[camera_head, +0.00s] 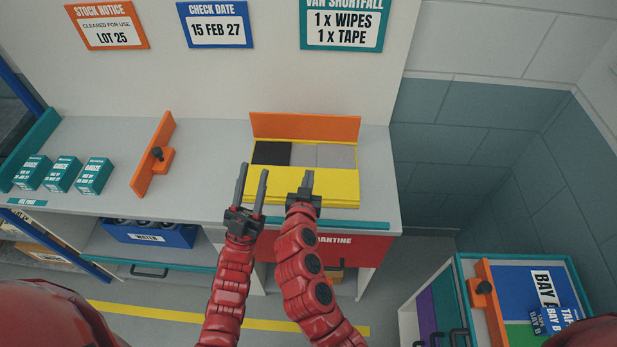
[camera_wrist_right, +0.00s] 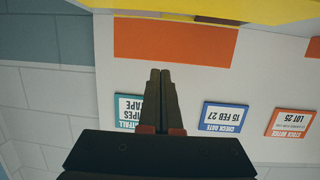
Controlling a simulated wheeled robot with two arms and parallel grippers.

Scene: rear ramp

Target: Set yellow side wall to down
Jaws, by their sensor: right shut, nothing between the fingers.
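The yellow side wall (camera_head: 338,188) is a broad panel along the front of a tray on the counter, with a yellow edge at its bottom. I cannot tell whether it stands upright or leans. An orange wall (camera_head: 305,127) stands upright along the tray's back; it also shows in the right wrist view (camera_wrist_right: 175,42), with a yellow part (camera_wrist_right: 240,8) beyond it. My left gripper (camera_head: 254,169) is open and empty at the tray's left front corner. My right gripper (camera_head: 308,174) is shut and empty, over the yellow wall; its fingers (camera_wrist_right: 160,75) are together in the wrist view.
Black and grey pads (camera_head: 272,152) lie in the tray. An orange divider with a dark knob (camera_head: 153,155) stands left on the counter (camera_head: 215,150), with several teal boxes (camera_head: 62,174) beyond. A blue bin (camera_head: 150,232) sits below. A cart (camera_head: 462,262) stands at right.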

